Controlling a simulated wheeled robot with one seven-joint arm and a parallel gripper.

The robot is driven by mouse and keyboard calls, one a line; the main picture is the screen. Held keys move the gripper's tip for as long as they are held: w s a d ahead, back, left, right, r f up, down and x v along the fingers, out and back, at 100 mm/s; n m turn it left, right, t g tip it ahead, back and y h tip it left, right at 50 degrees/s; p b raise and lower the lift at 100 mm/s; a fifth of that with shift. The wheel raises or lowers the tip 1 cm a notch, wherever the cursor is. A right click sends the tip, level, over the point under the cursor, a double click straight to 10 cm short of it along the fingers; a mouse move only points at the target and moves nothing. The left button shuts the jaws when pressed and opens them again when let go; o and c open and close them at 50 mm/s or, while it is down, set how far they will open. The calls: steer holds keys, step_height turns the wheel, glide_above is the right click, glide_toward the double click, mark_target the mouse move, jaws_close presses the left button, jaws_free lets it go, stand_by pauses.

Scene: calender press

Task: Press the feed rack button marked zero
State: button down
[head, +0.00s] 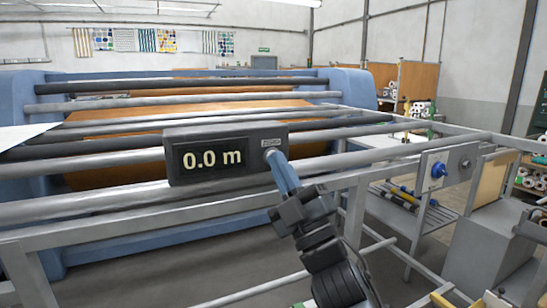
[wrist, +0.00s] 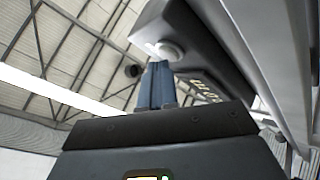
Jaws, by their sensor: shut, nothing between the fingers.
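A dark box with a display reading "0.0 m" (head: 213,158) is mounted on the front rollers of the feed rack in the head view. A small labelled plate and a pale round button (head: 268,152) sit at its right end. The button also shows in the wrist view (wrist: 170,50). My gripper (head: 273,158) is shut and empty, its blue fingers pointing up at the button. The fingertips (wrist: 157,66) overlap the button's lower edge in both views; whether they touch it I cannot tell. The label's wording is too small to read.
Metal rollers (head: 90,199) run across beside the box. A blue knob (head: 438,170) on a grey plate stands to the right. The blue press (head: 352,88) is behind. Open floor (head: 200,258) lies below the rack.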

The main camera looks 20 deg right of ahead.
steer(key=shift+s, duration=0.65)
steer(key=s+p, duration=0.1)
steer(key=s, duration=0.4)
steer(key=shift+p, duration=0.35)
stand_by(0.5)
